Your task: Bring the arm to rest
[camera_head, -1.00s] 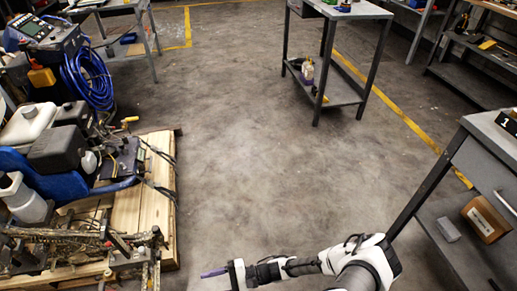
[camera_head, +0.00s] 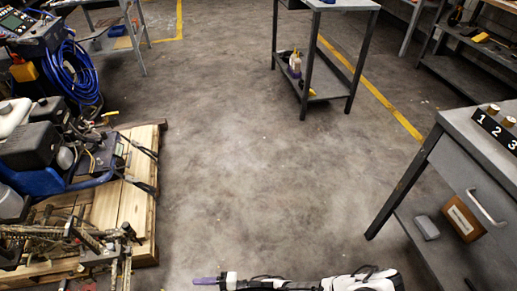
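My arm (camera_head: 360,281) shows at the bottom edge of the head view, stretched low toward the left over the bare floor. My gripper (camera_head: 222,280) is at its left end, seen from the side and partly cut by the frame edge. A thin purple piece (camera_head: 205,281) sticks out to the left from its tip. I cannot tell whether it is a finger or a held thing, nor whether the gripper is open or shut.
The line striper (camera_head: 40,150) stands on a wooden pallet (camera_head: 140,200) at left. A grey workbench (camera_head: 465,150) with a drawer and a numbered block (camera_head: 496,130) is at right. A small cart (camera_head: 318,95) stands at the back. The middle floor (camera_head: 240,170) is clear.

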